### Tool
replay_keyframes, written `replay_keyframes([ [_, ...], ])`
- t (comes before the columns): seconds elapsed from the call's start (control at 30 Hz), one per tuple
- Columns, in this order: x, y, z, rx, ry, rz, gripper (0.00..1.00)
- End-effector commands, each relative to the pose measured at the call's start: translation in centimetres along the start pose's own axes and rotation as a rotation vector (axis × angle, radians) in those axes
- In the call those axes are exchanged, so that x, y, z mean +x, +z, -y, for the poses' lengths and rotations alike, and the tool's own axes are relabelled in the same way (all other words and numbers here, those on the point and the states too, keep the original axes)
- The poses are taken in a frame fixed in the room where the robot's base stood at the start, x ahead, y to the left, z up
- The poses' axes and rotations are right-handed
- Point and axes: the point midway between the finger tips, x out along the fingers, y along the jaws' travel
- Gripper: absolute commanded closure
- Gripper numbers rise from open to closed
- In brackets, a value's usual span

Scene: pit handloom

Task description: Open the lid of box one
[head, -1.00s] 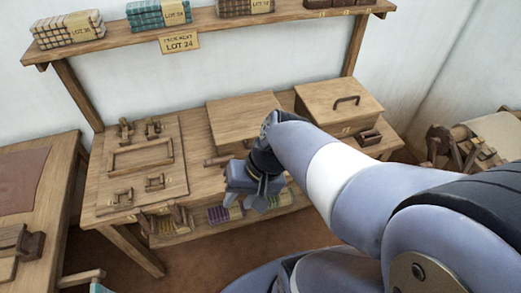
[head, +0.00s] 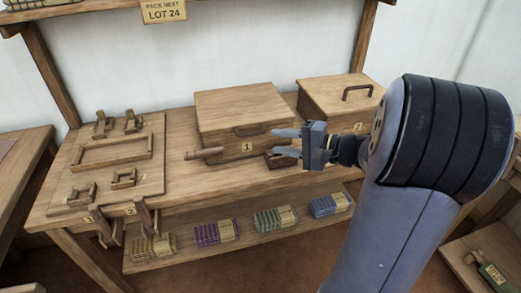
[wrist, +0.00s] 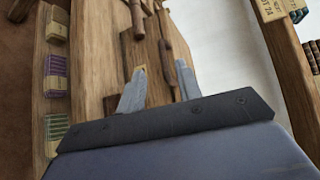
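Box one (head: 235,112) is a wooden box marked with a "1" label. It stands on the wooden bench with its flat lid (head: 240,98) shut. A dark handle (head: 250,131) is on its front near the top edge. My gripper (head: 286,142) is in front of and to the right of the handle, pointing left, with its two fingers apart and nothing between them.
Box two (head: 335,105), with a handle on its lid, stands to the right. A wooden peg (head: 203,154) lies in front of box one. A board with wooden frames (head: 115,155) is at left. Several cloth bundles (head: 214,232) lie on the lower shelf. An upper shelf hangs behind.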

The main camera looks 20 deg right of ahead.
Motion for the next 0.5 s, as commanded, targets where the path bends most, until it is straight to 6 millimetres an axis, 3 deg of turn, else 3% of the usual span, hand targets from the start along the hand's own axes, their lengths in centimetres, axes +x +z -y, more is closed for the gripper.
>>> replay_keyframes([
  [0.1, -0.3, -1.3, -0.6, 0.004, -0.039, -0.023, 0.67],
  [0.27, 0.4, -1.5, -0.3, 0.003, -0.049, -0.026, 0.67],
  [0.5, 4.2, -1.5, -0.2, 0.004, -0.047, -0.021, 0.67],
])
